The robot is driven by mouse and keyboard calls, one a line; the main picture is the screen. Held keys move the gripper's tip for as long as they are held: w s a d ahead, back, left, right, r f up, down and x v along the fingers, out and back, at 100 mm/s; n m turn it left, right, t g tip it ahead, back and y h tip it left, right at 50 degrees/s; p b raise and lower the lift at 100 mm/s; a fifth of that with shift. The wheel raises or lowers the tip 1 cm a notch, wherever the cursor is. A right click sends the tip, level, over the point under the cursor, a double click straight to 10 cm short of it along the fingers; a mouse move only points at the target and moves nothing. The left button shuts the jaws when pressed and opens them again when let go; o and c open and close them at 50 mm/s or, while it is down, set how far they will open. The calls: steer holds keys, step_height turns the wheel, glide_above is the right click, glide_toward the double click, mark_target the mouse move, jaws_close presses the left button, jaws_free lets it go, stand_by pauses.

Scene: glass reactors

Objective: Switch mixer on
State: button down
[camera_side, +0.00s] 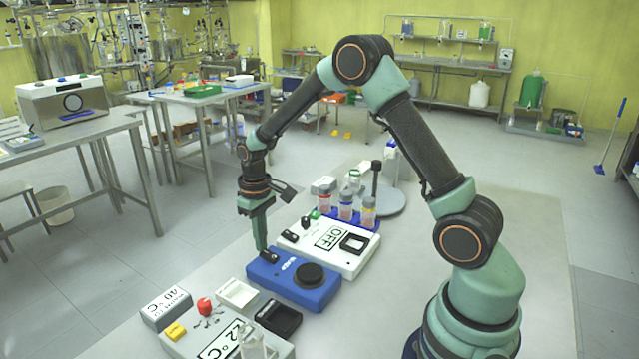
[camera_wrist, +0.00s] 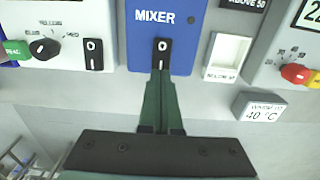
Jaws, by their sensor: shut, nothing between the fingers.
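The mixer is a blue box (camera_side: 318,293) with a round black plate on top, standing on the bench in the side view. In the wrist view its blue face (camera_wrist: 180,14) carries the white word MIXER. Its black rocker switch (camera_wrist: 162,48) sits below that word, with a white mark at its upper part. My gripper (camera_side: 262,247) is shut and empty, pointing down at the switch end of the mixer. In the wrist view its green fingertips (camera_wrist: 161,76) meet the lower end of the switch; I cannot tell whether they touch it.
A white device reading OFF (camera_side: 333,240) stands directly behind the mixer, with a rack of tubes (camera_side: 347,215) beyond.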

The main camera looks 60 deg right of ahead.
steer(key=shift+f, duration=0.3)
steer(key=shift+r, duration=3.5)
steer(key=s+a+r+t, duration=0.2)
steer(key=s+r, duration=0.4)
steer(key=s, duration=0.2)
steer(key=s+a+r+t, duration=0.3)
steer(key=s+r, duration=0.3)
steer(key=s, duration=0.2)
steer(key=shift+s+a+r+t, duration=0.25)
steer(key=shift+t, duration=0.05)
